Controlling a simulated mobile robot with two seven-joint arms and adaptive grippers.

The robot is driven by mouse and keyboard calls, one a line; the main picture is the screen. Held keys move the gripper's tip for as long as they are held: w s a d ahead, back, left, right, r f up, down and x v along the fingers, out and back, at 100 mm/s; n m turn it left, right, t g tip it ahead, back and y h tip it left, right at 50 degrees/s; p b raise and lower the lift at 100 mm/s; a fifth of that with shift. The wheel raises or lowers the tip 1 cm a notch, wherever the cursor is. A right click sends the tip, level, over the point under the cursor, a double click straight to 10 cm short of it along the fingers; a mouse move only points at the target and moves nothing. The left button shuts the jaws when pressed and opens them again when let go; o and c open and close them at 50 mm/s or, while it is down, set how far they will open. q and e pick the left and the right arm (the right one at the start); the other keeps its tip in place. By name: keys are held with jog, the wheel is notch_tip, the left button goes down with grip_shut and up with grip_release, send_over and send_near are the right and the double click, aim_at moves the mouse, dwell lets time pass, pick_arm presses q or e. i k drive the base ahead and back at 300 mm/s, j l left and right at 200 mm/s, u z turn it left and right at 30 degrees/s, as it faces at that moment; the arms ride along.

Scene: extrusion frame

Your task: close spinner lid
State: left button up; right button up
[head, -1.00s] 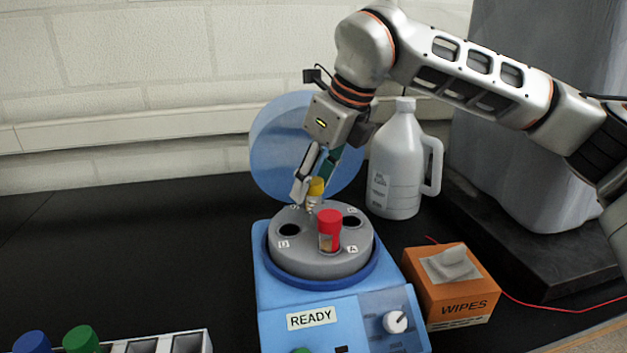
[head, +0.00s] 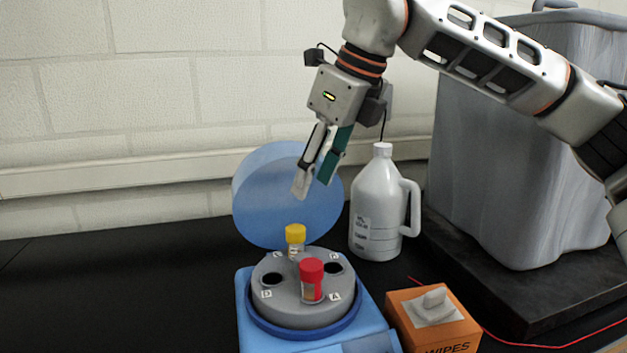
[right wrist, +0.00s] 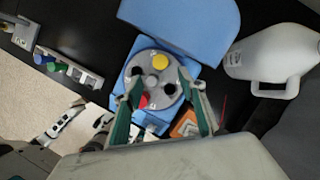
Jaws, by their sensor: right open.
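The spinner (head: 250,325) is a blue machine with a grey round rotor (head: 285,300). A red-capped tube (head: 312,280) stands in the rotor's front hole and a yellow-capped tube (head: 295,238) in a back hole; two other holes are empty. The round blue translucent lid (head: 270,195) stands open behind the rotor. My right gripper (head: 313,188) is open and empty, above the yellow cap and in front of the lid. The right wrist view shows its two fingers (right wrist: 163,100) spread over the rotor, with the lid (right wrist: 185,25) beyond. In that view my left gripper (right wrist: 55,135) shows at lower left, its jaws unclear.
A white jug (head: 378,210) stands right of the lid. An orange wipes box (head: 435,320) is right of the spinner. A large grey bin (head: 510,140) stands at the right. A tube rack (right wrist: 75,68) lies left of the spinner.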

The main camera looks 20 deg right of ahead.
aim_at(264, 204)
jog(key=k, duration=1)
